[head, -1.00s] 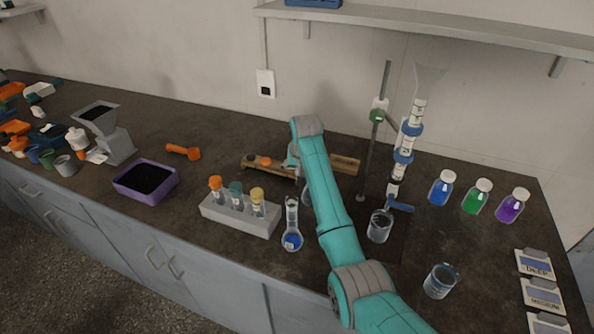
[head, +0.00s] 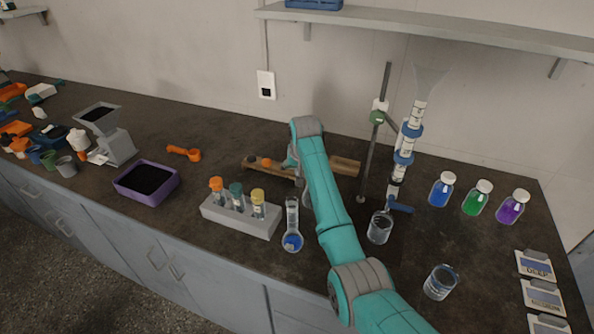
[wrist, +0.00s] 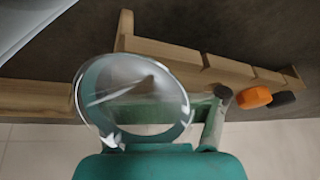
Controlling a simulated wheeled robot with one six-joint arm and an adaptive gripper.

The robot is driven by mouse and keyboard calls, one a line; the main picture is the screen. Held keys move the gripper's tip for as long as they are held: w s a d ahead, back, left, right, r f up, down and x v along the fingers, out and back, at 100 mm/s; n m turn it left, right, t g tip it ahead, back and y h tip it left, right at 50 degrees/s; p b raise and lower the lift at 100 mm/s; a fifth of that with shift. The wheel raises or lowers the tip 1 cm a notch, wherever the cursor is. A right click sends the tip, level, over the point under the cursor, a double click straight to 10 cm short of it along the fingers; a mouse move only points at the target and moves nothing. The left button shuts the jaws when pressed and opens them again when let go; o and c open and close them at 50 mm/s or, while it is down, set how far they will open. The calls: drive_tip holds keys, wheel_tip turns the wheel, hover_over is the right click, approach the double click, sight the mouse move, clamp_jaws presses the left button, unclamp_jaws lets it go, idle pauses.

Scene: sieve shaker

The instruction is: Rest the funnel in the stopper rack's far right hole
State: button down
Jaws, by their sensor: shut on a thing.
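A clear round funnel (wrist: 133,92) is in my gripper (wrist: 170,112), its wide mouth facing the wrist camera. One finger shows right of the funnel; the other is hidden behind it. In the head view my arm hides the funnel and most of the gripper. The wooden stopper rack (head: 258,172) lies near the back of the bench, partly behind my arm. In the wrist view the rack (wrist: 185,62) shows just beyond the funnel. I cannot see its far right hole or whether the funnel touches the rack. An orange stopper (head: 267,162) is at the rack's left part.
A flat wooden piece (head: 345,166) shows right of my arm. Right of it stand a burette stand (head: 373,150) and a beaker (head: 380,229). In front are a tube rack (head: 240,221) and a blue-filled flask (head: 292,241). Capped bottles (head: 441,190) stand further right.

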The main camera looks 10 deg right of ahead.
drive_tip(key=shift+f, duration=1.05)
idle(0.7)
unclamp_jaws()
drive_tip(key=shift+d, duration=0.1)
drive_tip(key=shift+w+r, duration=0.15)
drive_tip(key=shift+r, duration=1.55)
drive_tip(key=shift+w+r, duration=0.1)
drive_tip(key=shift+r, duration=1.55)
